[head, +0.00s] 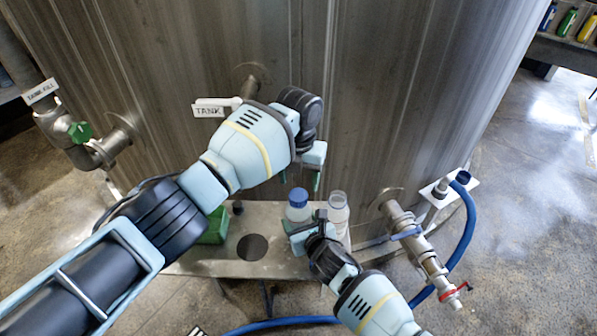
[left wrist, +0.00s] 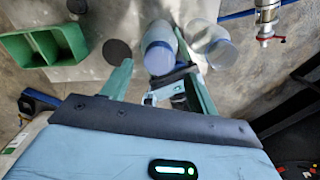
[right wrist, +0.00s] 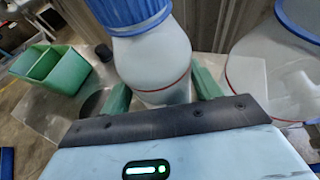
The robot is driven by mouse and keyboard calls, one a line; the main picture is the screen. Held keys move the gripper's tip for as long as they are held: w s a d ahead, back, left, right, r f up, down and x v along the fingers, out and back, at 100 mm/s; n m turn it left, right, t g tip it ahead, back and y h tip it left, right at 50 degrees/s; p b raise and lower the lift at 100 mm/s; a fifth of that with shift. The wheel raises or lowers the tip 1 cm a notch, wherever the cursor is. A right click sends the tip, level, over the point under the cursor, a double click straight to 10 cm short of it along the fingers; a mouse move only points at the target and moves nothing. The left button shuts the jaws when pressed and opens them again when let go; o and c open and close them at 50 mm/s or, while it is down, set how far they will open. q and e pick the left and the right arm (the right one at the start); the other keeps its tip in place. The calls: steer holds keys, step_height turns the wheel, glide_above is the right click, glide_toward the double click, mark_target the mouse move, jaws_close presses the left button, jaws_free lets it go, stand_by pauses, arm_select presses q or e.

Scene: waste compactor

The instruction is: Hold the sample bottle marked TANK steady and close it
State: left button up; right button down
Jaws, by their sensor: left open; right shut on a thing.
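A white sample bottle with a blue cap on top (head: 298,212) stands upright on the metal shelf. My right gripper (right wrist: 162,92) is shut around its body, below the cap; the bottle fills the space between the fingers in the right wrist view. No marking on it is readable. My left gripper (head: 300,178) is open and empty above the capped bottle, whose blue cap (left wrist: 158,57) lies just beyond its fingers in the left wrist view. I cannot tell whether the cap is tight. A TANK sign (head: 208,112) is on the tank.
A second, translucent bottle (head: 338,212) stands close on the right of the held one. A valve pipe (head: 408,225) and blue hose (head: 466,230) are at right; the steel tank rises behind.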

mark_target(298, 194)
arm_select(q)
steer(key=n, duration=0.4)
steer(key=shift+r+n, duration=0.1)
steer(key=shift+n, duration=0.2)
steer(key=n, duration=0.3)
steer(key=shift+r, duration=0.1)
steer(key=n, duration=0.6)
steer(key=shift+r, duration=0.25)
steer(key=n, duration=0.5)
steer(key=shift+r, duration=0.1)
steer(key=n, duration=0.3)
steer(key=shift+r, duration=0.1)
steer(key=n, duration=0.6)
steer(key=shift+r+n, duration=0.2)
steer(key=shift+n, duration=0.1)
steer(key=n, duration=0.4)
steer(key=shift+r+n, duration=0.15)
steer(key=shift+n, duration=0.15)
steer(key=n, duration=0.4)
steer(key=shift+s+r+n, duration=0.1)
steer(key=shift+r+n, duration=0.05)
steer(key=shift+n, duration=0.25)
steer(key=n, duration=0.4)
steer(key=shift+r, duration=0.15)
steer(key=n, duration=0.4)
steer(key=shift+r, duration=0.15)
steer(key=shift+f, duration=4.05)
